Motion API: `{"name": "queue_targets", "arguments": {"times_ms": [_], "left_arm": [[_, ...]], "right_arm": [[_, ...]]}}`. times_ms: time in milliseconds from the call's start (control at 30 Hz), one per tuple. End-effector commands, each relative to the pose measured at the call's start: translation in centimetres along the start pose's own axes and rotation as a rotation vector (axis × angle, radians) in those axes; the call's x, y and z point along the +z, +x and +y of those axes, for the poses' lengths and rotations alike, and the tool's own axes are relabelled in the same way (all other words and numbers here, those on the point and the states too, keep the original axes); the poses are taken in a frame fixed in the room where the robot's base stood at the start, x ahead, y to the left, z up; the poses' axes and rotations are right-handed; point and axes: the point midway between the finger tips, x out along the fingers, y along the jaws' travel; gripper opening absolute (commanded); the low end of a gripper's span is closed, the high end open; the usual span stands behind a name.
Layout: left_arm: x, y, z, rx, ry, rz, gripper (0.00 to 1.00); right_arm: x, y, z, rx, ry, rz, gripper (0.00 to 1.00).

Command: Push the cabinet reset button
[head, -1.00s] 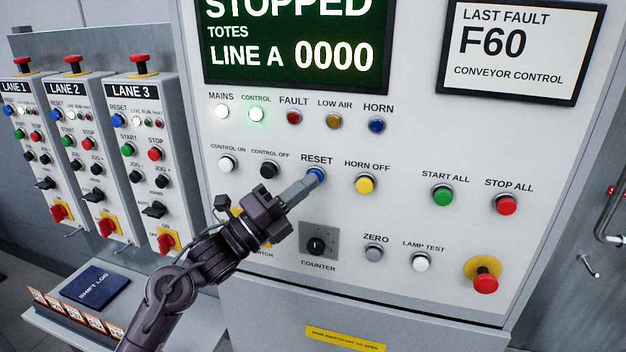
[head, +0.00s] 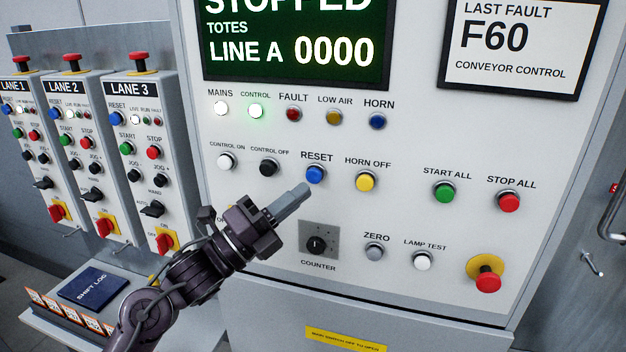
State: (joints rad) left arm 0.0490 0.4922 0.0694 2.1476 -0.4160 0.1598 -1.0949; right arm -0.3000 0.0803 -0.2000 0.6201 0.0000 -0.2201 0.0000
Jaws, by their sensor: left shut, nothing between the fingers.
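The blue cabinet reset button (head: 315,174) sits under the RESET label on the white cabinet panel (head: 410,225), and its whole cap shows. My left gripper (head: 302,191) is shut and empty. Its fingertips are just below and left of the button in the picture, apart from it. The green display (head: 293,45) reads STOPPED, TOTES, LINE A 0000. The control lamp (head: 256,111) glows green and the mains lamp (head: 221,108) is white. The fault lamp (head: 293,114) is dark red. My right gripper is not in view.
The yellow horn-off button (head: 366,182) is right of reset, the black control-off button (head: 268,167) left. A counter selector (head: 317,243) lies below my fingers. A red emergency stop (head: 488,280) is lower right. Lane boxes, each with its own reset, stand at left.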

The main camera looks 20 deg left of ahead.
Motion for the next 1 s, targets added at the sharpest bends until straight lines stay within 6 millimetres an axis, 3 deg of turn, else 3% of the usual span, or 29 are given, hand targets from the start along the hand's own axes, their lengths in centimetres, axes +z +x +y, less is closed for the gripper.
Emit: {"name": "queue_targets", "arguments": {"times_ms": [300, 900, 1000], "left_arm": [[-1.3, -1.8, -1.2, 0.001, 0.0, 0.001, 0.0], [-1.3, -1.8, -1.3, 0.001, -0.001, 0.0, 0.0], [-1.3, -1.9, -0.4, 0.032, -0.037, -0.024, 0.0]], "right_arm": [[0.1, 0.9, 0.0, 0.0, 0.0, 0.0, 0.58], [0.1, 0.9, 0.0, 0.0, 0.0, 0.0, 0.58], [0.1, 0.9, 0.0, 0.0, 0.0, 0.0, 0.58]]}}
